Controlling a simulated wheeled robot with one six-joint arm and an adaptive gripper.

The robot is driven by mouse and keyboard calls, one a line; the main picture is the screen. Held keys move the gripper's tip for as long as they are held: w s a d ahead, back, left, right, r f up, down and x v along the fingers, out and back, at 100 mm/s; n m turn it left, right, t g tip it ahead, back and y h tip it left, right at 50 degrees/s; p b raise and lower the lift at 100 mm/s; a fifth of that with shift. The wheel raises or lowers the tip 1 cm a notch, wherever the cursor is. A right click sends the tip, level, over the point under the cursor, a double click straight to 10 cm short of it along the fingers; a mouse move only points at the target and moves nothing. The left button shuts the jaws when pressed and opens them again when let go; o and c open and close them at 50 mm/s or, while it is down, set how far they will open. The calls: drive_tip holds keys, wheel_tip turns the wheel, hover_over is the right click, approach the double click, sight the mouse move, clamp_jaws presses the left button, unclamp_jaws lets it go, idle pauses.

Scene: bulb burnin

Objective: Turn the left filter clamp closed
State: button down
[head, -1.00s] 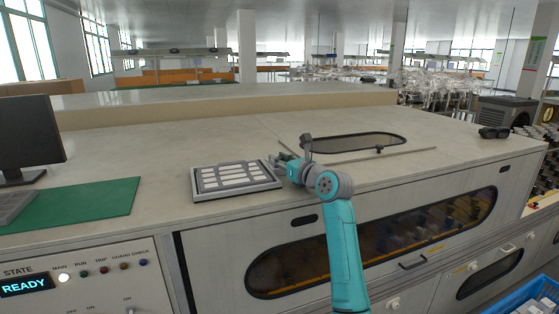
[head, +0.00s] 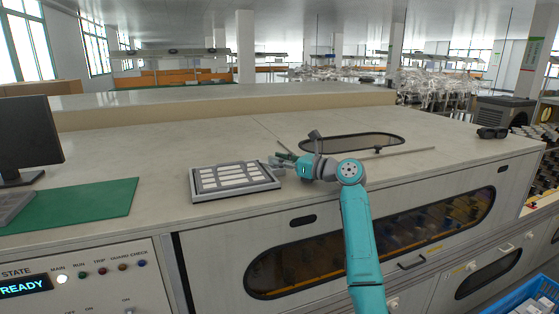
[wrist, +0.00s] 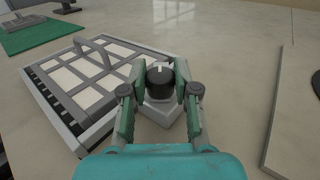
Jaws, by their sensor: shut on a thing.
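The filter clamp is a black knob (wrist: 160,76) with a pale mark on its top, seated on a light grey block (wrist: 163,108) at the right side of the filter panel. The filter (head: 236,178) is a grey frame with white cells, lying flat on the bench top. It also shows in the wrist view (wrist: 95,85) with a raised handle. My gripper (wrist: 160,80) is shut on the knob, one finger on each side. In the head view my gripper (head: 283,160) is at the filter's right edge, and the knob is too small to make out there.
A dark oval window (head: 352,142) and a thin rail lie on the bench top right of my gripper. A monitor (head: 28,135) and a green mat (head: 85,205) are at the left. The bench top behind the filter is clear.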

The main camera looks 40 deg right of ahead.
drive_tip(key=c, duration=0.9)
unclamp_jaws()
drive_tip(key=shift+o, duration=0.2)
drive_tip(key=shift+s, duration=0.1)
drive_tip(key=v, duration=1.2)
